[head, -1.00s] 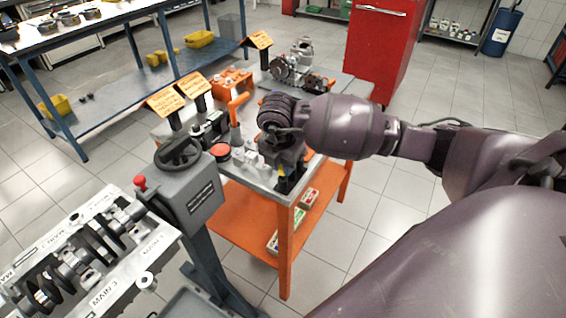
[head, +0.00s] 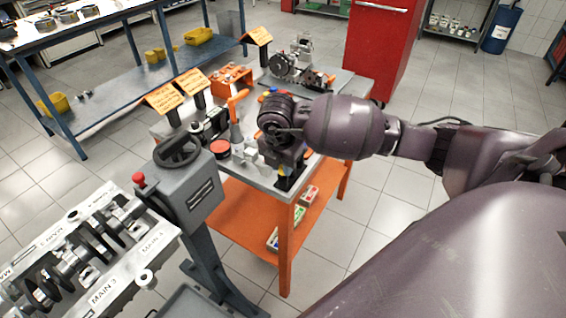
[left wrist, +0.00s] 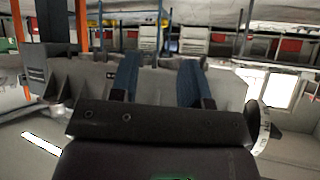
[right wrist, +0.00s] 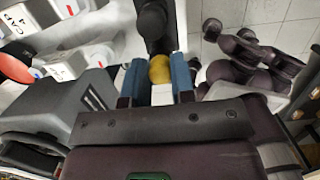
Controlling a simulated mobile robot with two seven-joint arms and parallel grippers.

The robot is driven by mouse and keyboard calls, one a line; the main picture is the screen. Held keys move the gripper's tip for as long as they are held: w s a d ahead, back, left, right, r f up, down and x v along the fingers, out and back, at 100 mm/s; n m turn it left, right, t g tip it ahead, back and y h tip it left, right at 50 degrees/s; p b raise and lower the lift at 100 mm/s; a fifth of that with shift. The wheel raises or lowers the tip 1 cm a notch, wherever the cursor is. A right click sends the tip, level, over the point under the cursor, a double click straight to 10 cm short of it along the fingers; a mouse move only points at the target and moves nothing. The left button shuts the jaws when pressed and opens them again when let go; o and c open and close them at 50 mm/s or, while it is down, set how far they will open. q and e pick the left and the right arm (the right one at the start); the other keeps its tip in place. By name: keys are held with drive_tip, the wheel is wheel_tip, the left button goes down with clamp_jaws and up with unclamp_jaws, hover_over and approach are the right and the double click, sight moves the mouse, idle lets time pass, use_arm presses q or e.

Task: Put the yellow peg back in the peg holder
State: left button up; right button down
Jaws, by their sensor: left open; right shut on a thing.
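The yellow peg (right wrist: 160,69) shows as a rounded yellow end between the two blue fingers of my right gripper (right wrist: 157,80) in the right wrist view. My right gripper is shut on it. In the head view the right gripper (head: 287,163) points down over the near right corner of the bench, with a small patch of yellow (head: 282,171) beside it. A dark upright part (right wrist: 154,25) lies just beyond the peg; I cannot tell whether it is the peg holder. My left gripper (left wrist: 160,85) is open and empty, seen only in the left wrist view.
The grey-topped orange bench (head: 262,182) carries a red button (head: 220,147), an orange-handled tool (head: 236,112), an orange box (head: 231,77) and an engine part (head: 290,67). A grey handwheel stand (head: 187,190) and a crankshaft tray (head: 120,290) stand at the left.

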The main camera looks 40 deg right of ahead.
drive_tip(key=shift+f, duration=0.45)
drive_tip(key=c, duration=1.2)
unclamp_jaws()
drive_tip(key=shift+r+p, duration=1)
drive_tip(key=shift+r, duration=0.55)
drive_tip(key=o, duration=0.6)
drive_tip(key=shift+c, duration=0.2)
